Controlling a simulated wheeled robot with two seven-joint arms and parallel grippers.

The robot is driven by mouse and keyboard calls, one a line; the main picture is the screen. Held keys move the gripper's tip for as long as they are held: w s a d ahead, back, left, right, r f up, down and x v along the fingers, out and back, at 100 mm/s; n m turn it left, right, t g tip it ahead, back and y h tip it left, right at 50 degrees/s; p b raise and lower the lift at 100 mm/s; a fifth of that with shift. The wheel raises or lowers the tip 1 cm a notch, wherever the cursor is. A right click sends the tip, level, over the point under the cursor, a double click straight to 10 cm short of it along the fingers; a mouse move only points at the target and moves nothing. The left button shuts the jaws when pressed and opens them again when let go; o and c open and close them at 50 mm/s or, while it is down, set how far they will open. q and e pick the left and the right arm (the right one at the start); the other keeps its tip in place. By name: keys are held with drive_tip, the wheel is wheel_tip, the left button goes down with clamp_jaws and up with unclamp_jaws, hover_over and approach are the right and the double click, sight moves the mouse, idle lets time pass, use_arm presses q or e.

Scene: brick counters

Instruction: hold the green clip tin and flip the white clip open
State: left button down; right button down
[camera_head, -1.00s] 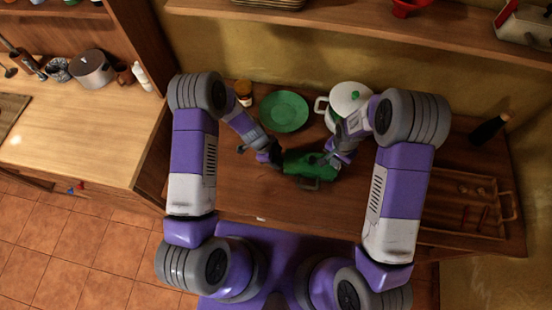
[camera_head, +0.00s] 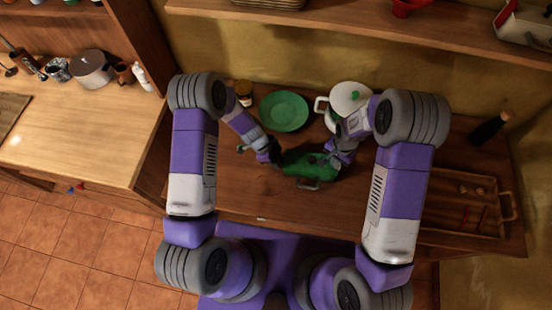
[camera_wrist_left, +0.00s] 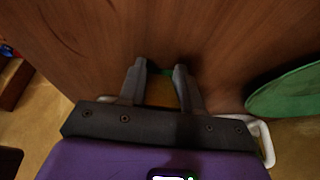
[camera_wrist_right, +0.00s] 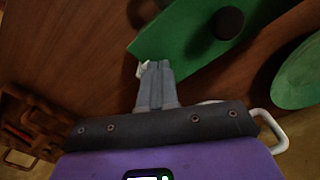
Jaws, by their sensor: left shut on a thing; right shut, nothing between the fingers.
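The green clip tin (camera_head: 308,166) is on the brown counter between my two grippers in the head view. My left gripper (camera_head: 277,160) is shut on its left end; in the left wrist view a little green shows between the fingertips (camera_wrist_left: 160,70). My right gripper (camera_head: 331,158) is at the tin's right end, shut and empty. In the right wrist view the tin (camera_wrist_right: 185,38) has a dark round knob on it. The small white clip (camera_wrist_right: 143,70) is at its edge, right beside my closed right fingertips (camera_wrist_right: 155,66). I cannot tell whether they touch.
A green plate (camera_head: 284,111) and a white pot (camera_head: 350,97) with a green knob stand behind the tin. A small jar (camera_head: 243,90) is at the back left. A wooden tray (camera_head: 460,226) and a dark bottle (camera_head: 489,129) are on the right. The front of the counter is mostly clear.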

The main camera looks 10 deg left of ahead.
drive_tip(key=shift+d, duration=0.15)
drive_tip(key=shift+d, duration=1.4)
wheel_tip(320, 180, up, 7)
drive_tip(key=shift+d, duration=0.4)
idle(0.6)
